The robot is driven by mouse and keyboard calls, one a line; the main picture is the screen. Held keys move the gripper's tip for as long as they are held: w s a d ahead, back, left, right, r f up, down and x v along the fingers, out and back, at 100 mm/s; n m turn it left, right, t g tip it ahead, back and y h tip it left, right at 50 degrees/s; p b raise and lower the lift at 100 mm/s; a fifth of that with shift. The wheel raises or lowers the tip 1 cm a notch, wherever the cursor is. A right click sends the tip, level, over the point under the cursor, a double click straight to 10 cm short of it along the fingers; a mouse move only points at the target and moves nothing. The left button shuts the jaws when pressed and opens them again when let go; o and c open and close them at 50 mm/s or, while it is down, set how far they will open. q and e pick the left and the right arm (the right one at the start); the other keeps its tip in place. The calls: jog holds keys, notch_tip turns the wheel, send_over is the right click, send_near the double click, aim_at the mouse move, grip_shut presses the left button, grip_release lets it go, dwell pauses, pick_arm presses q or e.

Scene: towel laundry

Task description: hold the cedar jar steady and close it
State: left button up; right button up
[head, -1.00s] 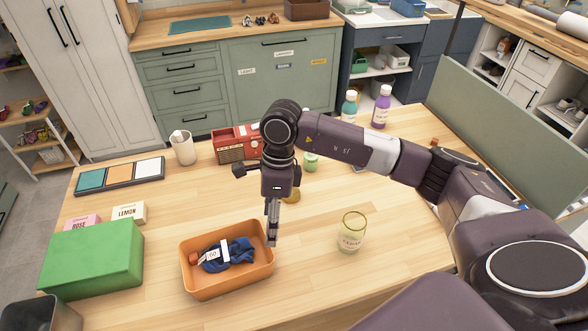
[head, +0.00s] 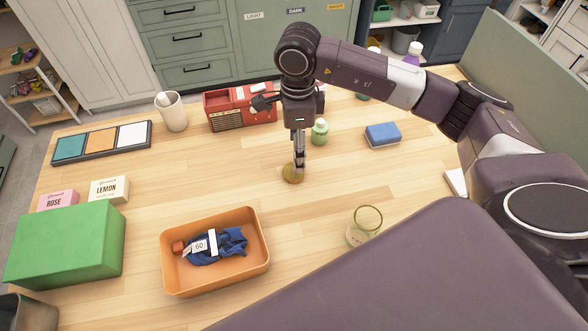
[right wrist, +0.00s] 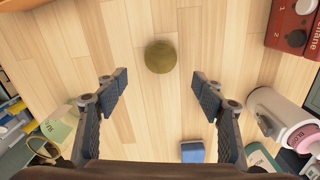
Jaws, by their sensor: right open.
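The cedar jar (head: 362,236) is clear glass with an open, yellow-green rim. It stands upright on the table, right of the orange tray, its lower part hidden by my own dark arm. It also shows at the lower left of the right wrist view (right wrist: 52,135). A round olive-gold lid (head: 290,174) lies flat on the table, behind and left of the jar. In the right wrist view the lid (right wrist: 160,57) sits centred just beyond the fingertips. My right gripper (head: 299,163) points down over the lid, open and empty (right wrist: 160,80). My left gripper is out of view.
The orange tray (head: 258,270) holds blue cloth with a tag. A green bottle (head: 320,134) stands close behind my right gripper, with a red radio (head: 226,113) and blue sponge (head: 382,135) nearby. A green box (head: 65,242) is at left. Table between lid and jar is clear.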

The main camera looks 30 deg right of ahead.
notch_tip(320, 180, down, 2)
jog(key=shift+f+p, duration=0.1)
jog(key=shift+p, duration=0.4)
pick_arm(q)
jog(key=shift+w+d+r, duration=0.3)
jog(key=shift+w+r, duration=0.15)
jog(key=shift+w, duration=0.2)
pick_arm(e)
jog(key=shift+f, duration=0.2)
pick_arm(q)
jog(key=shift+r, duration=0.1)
pick_arm(e)
jog(key=shift+w+a+f+p, duration=0.1)
jog(key=shift+f+p, duration=0.2)
jog(key=shift+p, duration=0.05)
jog(key=f, duration=0.1)
jog(key=f+p, duration=0.2)
jog(key=f, duration=0.1)
jog(key=shift+w+a+f, duration=0.1)
jog(key=shift+a, duration=0.15)
jog(key=shift+f, duration=0.2)
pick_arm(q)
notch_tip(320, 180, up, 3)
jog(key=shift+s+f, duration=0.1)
pick_arm(e)
jog(key=shift+c, duration=0.3)
jog(key=c, duration=0.8)
